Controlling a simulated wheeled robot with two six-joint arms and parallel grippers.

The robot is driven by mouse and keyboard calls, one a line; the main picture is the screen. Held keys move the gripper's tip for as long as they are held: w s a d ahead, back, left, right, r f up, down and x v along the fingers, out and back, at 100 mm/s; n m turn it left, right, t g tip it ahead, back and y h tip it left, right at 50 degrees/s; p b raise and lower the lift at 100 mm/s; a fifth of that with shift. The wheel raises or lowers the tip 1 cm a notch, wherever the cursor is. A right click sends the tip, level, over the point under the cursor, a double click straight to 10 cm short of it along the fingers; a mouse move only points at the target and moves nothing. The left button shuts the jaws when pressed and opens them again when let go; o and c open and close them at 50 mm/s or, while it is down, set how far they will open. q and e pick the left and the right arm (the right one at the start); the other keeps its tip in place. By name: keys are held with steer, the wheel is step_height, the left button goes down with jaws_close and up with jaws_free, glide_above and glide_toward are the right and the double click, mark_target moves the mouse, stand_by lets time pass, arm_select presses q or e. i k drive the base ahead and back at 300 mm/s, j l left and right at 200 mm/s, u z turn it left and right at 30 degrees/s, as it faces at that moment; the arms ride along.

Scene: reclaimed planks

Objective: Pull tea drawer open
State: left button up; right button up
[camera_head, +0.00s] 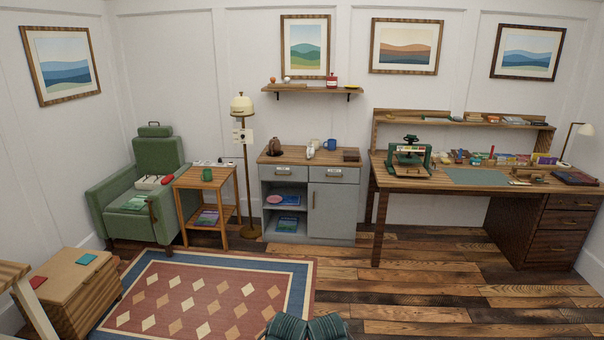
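A grey cabinet (333,208) with a wooden top stands against the back wall. It has two drawers side by side under the top, a left drawer (272,174) and a right drawer (345,176). Each has a small white label and a handle, and both look shut. The labels are too small to read, so I cannot tell which one is the tea drawer. Neither of my grippers shows in the head view, and the cabinet is well away across the room.
A side table (206,184) and floor lamp (245,180) stand left of the cabinet, a desk (430,180) right. A patterned rug (200,300) covers the left floor. Dark green striped objects (306,328) lie at the bottom edge. Plank floor (400,285) before the cabinet is clear.

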mark_target(267, 172)
steer(key=i, duration=0.9)
steer(key=i+z, duration=0.1)
steer(key=i, duration=0.85)
steer(key=i+j, duration=0.15)
steer(key=i, duration=0.75)
steer(key=i+j+z, duration=0.1)
steer(key=i, duration=0.8)
steer(key=i+j+z, duration=0.2)
steer(key=i, duration=0.2)
steer(key=i+j+z, duration=0.2)
steer(key=i, duration=0.2)
steer(key=i+l, duration=0.05)
